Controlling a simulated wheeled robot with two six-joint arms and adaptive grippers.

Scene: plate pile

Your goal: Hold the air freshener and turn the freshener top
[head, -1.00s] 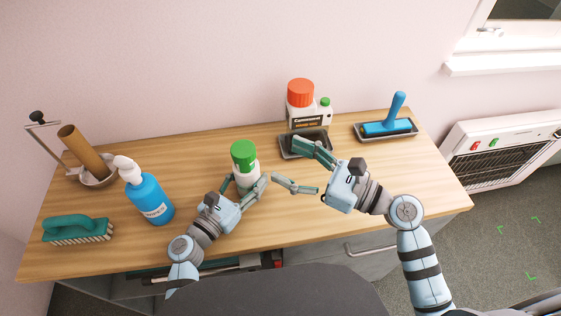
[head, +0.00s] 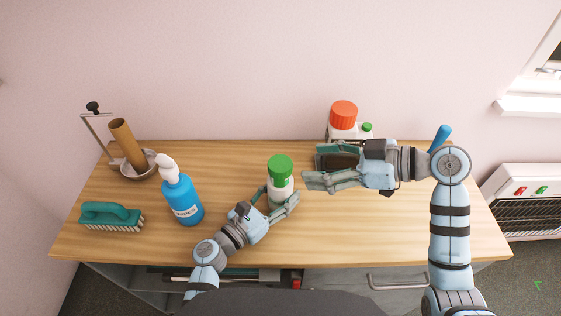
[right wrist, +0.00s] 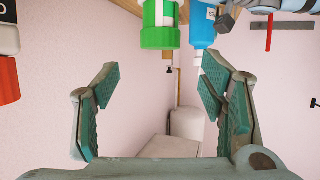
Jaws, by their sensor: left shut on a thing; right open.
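The air freshener (head: 282,191) is a white bottle standing upright on the table, with a green top (head: 280,168). My left gripper (head: 278,202) is shut around its body, low down near the table. My right gripper (head: 311,166) is open and empty, just right of the green top and at about its height, with its fingers pointing left. In the right wrist view, the green top (right wrist: 160,38) appears upside down, ahead of and between the open fingers (right wrist: 157,88), apart from them.
A blue pump bottle (head: 183,202) stands left of the freshener. A green brush (head: 110,214) and a holder with a cardboard tube (head: 127,145) are farther left. An orange-capped container (head: 343,115) stands behind my right gripper. A blue-handled tool (head: 440,137) is partly hidden by my right arm.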

